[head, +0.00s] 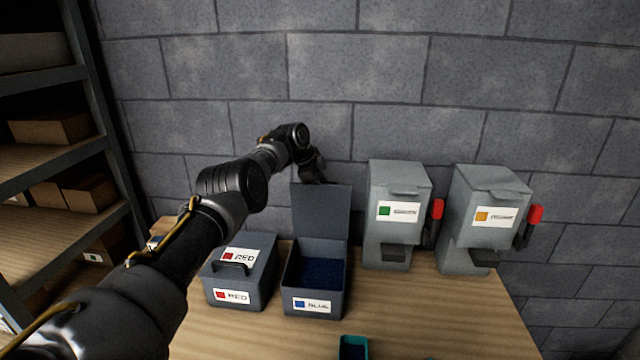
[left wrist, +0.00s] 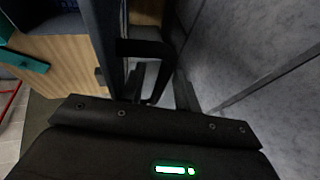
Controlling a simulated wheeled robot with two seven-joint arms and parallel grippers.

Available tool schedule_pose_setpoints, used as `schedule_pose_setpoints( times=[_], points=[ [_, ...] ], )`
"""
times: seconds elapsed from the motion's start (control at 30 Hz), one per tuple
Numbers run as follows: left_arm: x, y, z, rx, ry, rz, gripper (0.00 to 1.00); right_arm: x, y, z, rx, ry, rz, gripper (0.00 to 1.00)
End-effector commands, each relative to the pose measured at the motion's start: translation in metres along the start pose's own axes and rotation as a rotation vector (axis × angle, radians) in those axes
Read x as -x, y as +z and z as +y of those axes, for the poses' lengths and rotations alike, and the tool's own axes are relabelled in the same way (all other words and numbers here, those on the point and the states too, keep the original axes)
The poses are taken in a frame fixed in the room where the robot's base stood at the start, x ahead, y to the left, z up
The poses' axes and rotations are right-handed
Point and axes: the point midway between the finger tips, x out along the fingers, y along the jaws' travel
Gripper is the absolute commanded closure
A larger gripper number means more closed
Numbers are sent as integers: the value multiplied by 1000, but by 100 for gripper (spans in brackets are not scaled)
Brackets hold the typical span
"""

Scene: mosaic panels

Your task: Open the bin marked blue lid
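The bin marked BLUE (head: 314,305) stands on the wooden table, with blue contents (head: 322,268) showing inside. Its grey lid (head: 321,215) stands up at the back, near upright. My left arm reaches over the RED bin, and my left gripper (head: 313,172) is at the lid's top, partly hidden behind it. In the left wrist view, the black lid handle (left wrist: 146,48) reaches between my left gripper's fingers (left wrist: 160,90). The fingers stand apart, with a gap beside the handle. My right gripper is not in view.
The closed RED bin (head: 241,284) stands left of the BLUE bin. Two grey dispensers with red levers (head: 397,210) (head: 485,215) stand to the right. A teal-rimmed tray (head: 354,346) is at the front. A block wall rises close behind; shelves (head: 50,160) are at left.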

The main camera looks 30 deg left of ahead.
Motion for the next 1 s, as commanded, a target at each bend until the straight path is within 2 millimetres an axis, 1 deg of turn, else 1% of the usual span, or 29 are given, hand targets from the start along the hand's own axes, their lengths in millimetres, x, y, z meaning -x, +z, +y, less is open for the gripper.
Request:
schedule_pose_setpoints(
  times=[0.17, 0.37, 0.4, 0.5, 0.6, 0.7, 0.83, 1.0],
  points=[
    [8, 1, -2, -1, -4, 0, 68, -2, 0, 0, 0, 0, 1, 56],
    [29, 3, 0, 0, -2, -1, 68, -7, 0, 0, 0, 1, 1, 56],
    [37, 3, -1, 0, -5, 1, 68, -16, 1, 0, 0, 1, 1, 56],
    [58, 4, 0, 0, -4, 2, 68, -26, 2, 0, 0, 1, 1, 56],
    [77, 3, 0, 1, -4, 2, 68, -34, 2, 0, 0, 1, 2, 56],
    [92, 3, 0, 2, -2, 2, 68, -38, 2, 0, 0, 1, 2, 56],
    [104, 3, 0, 1, 0, 1, 68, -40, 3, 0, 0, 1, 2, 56],
    [108, 2, 0, 2, 1, 0, 68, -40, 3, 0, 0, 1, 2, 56]
  ],
)
